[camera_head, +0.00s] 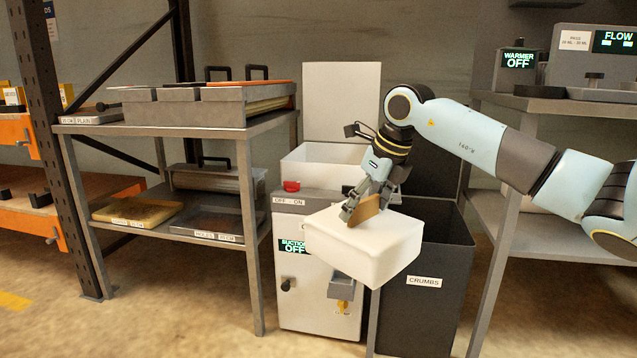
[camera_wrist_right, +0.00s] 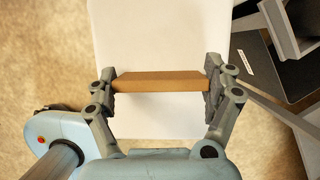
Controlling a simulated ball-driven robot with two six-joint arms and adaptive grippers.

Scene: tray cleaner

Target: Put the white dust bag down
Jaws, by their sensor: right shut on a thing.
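The white dust bag (camera_head: 365,246) is a white box-like block with a brown tab (camera_head: 364,212) standing on its top. My right gripper (camera_head: 362,207) is shut on this tab, above the bag. In the right wrist view the tab (camera_wrist_right: 160,82) lies between the two fingers of the gripper (camera_wrist_right: 162,84), with the white bag (camera_wrist_right: 150,30) beneath. The bag hangs in front of the grey suction machine and the crumbs bin in the head view. It hides part of the machine's front. The left gripper does not show.
The suction machine (camera_head: 300,305) reads OFF and has an open top with a raised lid (camera_head: 342,100). The dark crumbs bin (camera_head: 425,305) stands to its right. A tray table (camera_head: 190,128) is at left, and a shelf with the warmer (camera_head: 518,68) at right. Floor in front is clear.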

